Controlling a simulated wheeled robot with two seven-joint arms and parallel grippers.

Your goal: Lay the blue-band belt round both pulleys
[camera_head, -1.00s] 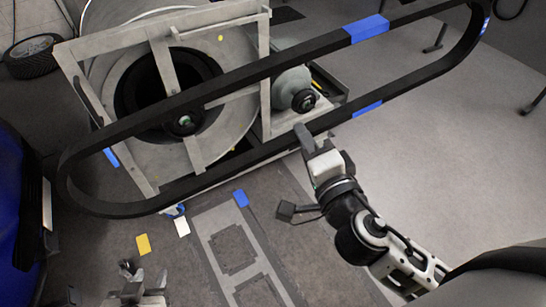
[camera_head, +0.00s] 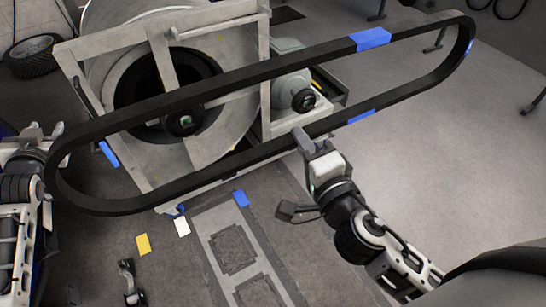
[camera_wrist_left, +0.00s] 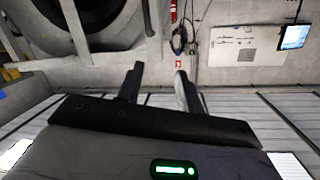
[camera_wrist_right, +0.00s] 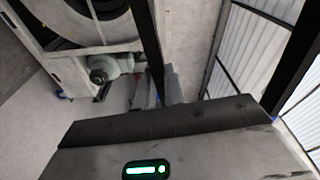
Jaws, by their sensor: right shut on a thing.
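The blue-band belt (camera_head: 250,152) is a long black loop with blue patches, hanging in the air across the head view. It passes in front of the large drum's dark hub pulley (camera_head: 183,122) and below the small motor pulley (camera_head: 303,100) in the picture; it does not appear seated on either. My right gripper (camera_head: 302,140) is shut on the belt's lower run; the belt (camera_wrist_right: 149,40) also runs down to its fingers in the right wrist view. My left gripper (camera_head: 35,137) is beside the belt's left end. Its fingers stand apart and empty in the left wrist view (camera_wrist_left: 157,88).
A pale metal frame (camera_head: 110,115) surrounds the drum, with its crossbars near the hub. The grey motor (camera_head: 285,85) stands right of it. Yellow (camera_head: 143,244) and white (camera_head: 182,227) cards lie on the floor. Open floor (camera_head: 440,170) lies at the right.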

